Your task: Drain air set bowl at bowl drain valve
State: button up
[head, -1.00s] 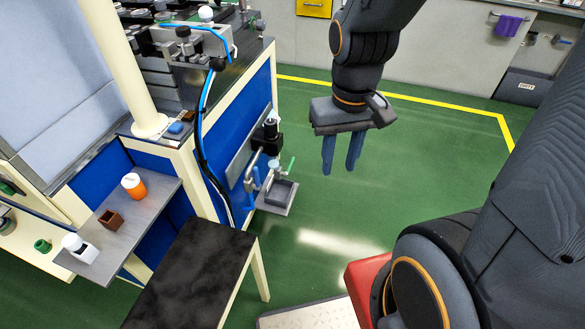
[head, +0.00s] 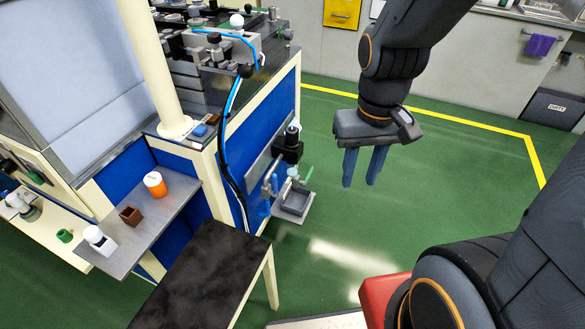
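The air set (head: 289,150) is mounted on the blue side panel of the machine bench, with a dark body on top. Below it hang a small pale bowl (head: 293,172) and a green lever-like part (head: 308,174), which may be the drain valve; it is too small to tell. A grey tray (head: 297,203) sits beneath them. Blue-handled fittings (head: 269,187) are just to the left. My gripper (head: 364,168) is in the air to the right of the air set, pointing down. Its two blue fingers are apart with nothing between them.
A black-topped table (head: 196,285) stands at the front. A grey shelf (head: 150,222) at left holds an orange-and-white container (head: 155,184), a brown box (head: 131,216) and a white-and-black item (head: 99,240). A blue hose (head: 225,125) runs down the bench corner. Green floor to the right is clear.

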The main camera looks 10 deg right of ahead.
aim_at(305, 184)
jog(key=z, duration=0.3)
jog(key=k, duration=1)
jog(key=z, duration=1.4)
jog(key=i, duration=1.85)
jog(key=u, duration=0.45)
jog(key=i, duration=1.05)
jog(key=u, duration=1.6)
jog(key=i, duration=0.7)
jog(key=u, duration=0.6)
